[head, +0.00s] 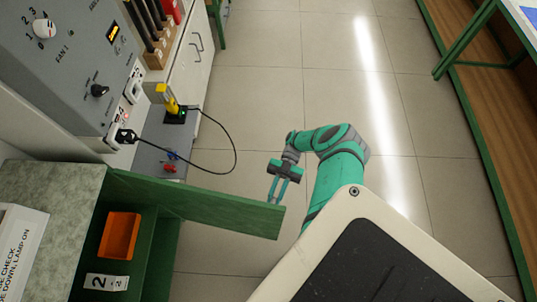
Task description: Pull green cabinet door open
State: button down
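The green cabinet door (200,204) stands swung out from the green cabinet (150,255) at the lower left, so the inside shows. My gripper (276,202) is at the door's free right end. Its two fingers are apart and point down toward the door's end. I cannot tell whether they touch the door or sit on either side of its edge. The door's handle is not visible.
An orange bin (120,236) and a label marked 2 (107,282) are in the cabinet. A black cable (233,150) loops out beyond the door from a yellow-topped device (172,103). A grey control panel (75,55) stands at upper left. The tiled floor (290,60) ahead is clear.

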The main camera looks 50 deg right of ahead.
jog(key=shift+w+d+f, duration=0.1)
jog(key=shift+w+d, duration=0.45)
jog(key=shift+d, duration=0.05)
jog(key=c, duration=1.7)
grip_release()
jog(key=shift+s+d, duration=0.1)
